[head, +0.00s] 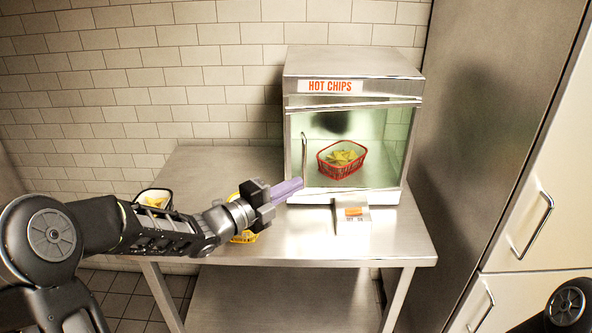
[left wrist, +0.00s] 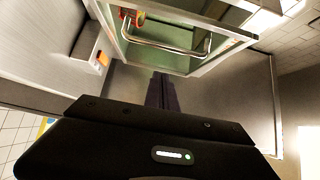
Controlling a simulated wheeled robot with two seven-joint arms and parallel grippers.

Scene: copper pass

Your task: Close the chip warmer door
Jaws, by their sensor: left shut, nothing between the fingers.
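The chip warmer (head: 350,65) is a steel cabinet with a HOT CHIPS sign, standing on the steel table. Its glass door (head: 375,130) has a vertical bar handle (head: 303,155) near the left edge. The door lies across or close to the front; I cannot tell whether a gap is left. The door handle also shows in the left wrist view (left wrist: 165,48). My left gripper (head: 298,186) is shut and empty, its purple fingers near the door's lower left corner, just below the handle. Contact is unclear. The fingers also show in the left wrist view (left wrist: 162,90). My right gripper is out of view.
A red basket of chips (head: 341,160) sits inside the warmer. A small box (head: 352,220) stands in front of it. A yellow basket (head: 245,237) is partly hidden behind my left gripper. A dark basket (head: 153,198) stands at the table's left. A tall cabinet (head: 470,120) stands right.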

